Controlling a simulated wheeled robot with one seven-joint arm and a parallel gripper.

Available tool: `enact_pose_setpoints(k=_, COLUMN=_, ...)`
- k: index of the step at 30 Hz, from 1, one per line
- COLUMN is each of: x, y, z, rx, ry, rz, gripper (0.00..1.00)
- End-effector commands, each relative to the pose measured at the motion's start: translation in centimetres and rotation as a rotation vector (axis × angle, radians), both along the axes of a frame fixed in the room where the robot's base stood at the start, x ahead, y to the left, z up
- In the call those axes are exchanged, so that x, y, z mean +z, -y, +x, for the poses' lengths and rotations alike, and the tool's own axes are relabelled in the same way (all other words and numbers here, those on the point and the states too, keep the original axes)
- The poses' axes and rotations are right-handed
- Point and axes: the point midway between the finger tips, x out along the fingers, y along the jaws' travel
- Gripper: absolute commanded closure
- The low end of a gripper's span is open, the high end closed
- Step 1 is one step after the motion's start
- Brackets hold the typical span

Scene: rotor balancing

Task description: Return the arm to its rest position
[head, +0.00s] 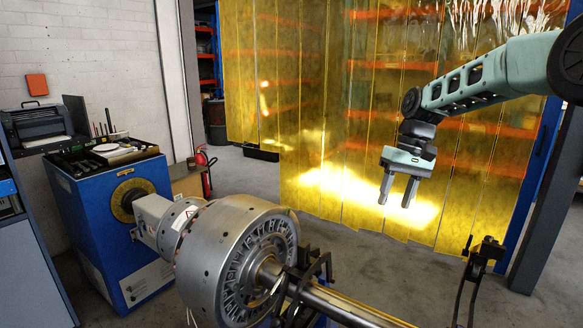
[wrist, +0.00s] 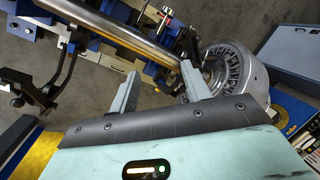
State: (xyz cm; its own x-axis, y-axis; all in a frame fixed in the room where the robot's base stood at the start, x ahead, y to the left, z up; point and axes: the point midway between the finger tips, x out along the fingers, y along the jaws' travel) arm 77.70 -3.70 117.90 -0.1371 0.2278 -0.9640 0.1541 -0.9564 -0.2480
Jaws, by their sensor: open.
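My gripper (head: 398,190) hangs in the air at the right of the head view, fingers pointing down. It is open and empty. In the wrist view its two fingers (wrist: 157,90) stand apart with nothing between them. My arm reaches in from the upper right. The rotor (head: 237,255), a large grey metal drum with a finned face, sits below and to the left of my gripper, apart from it. It also shows in the wrist view (wrist: 240,75). Its shaft (head: 340,307) runs toward the lower right, and part of it leaves the frame.
A blue drive cabinet (head: 110,225) with a tool tray stands left of the rotor. A black bracket (head: 480,275) rises at the lower right. Yellow strip curtains (head: 310,130) hang behind my gripper. A dark post (head: 545,210) stands at the right. A red extinguisher (head: 204,170) stands by the wall.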

Motion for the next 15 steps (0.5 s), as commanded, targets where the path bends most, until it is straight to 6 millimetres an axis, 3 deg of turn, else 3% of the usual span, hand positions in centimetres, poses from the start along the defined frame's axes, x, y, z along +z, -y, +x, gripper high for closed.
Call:
enact_pose_setpoints(k=1, x=0.4, y=-2.1, z=-1.9, rx=0.034, ry=0.007, rz=-0.004, gripper=0.52)
enact_pose_setpoints(k=6, x=0.7, y=-7.7, z=-8.5, rx=0.135, ry=0.039, rz=-0.020, gripper=0.52)
enact_pose_setpoints(k=10, x=0.5, y=-10.8, z=-14.4, rx=0.211, ry=0.066, rz=-0.037, gripper=0.52)
enact_pose_setpoints(k=15, x=-0.5, y=-12.9, z=-22.5, rx=0.308, ry=0.104, rz=-0.064, gripper=0.52)
